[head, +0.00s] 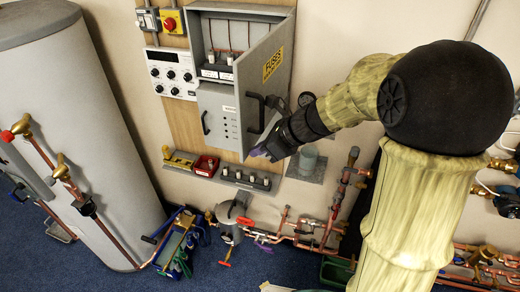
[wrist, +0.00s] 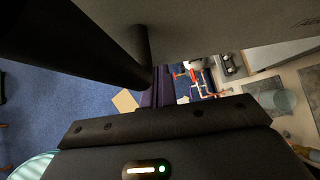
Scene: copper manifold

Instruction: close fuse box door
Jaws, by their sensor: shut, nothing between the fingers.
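The grey fuse box (head: 219,60) hangs on a wooden backboard, with fuses showing in its upper compartment. Its door (head: 265,82), with a yellow FUSES label, is swung open to the right. A black door handle (head: 262,112) is on the door; what looks like this handle (wrist: 90,45) is large and close in the wrist view, beside the grey door panel (wrist: 220,25). My gripper (head: 261,152) has purple fingers and is just below the handle. In the wrist view my gripper (wrist: 155,92) is shut and empty. Whether it touches the handle or door is unclear.
A lower grey panel (head: 217,125) with its own handle is closed. A large grey tank (head: 75,110) stands left; copper pipes (head: 310,230) run lower right.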

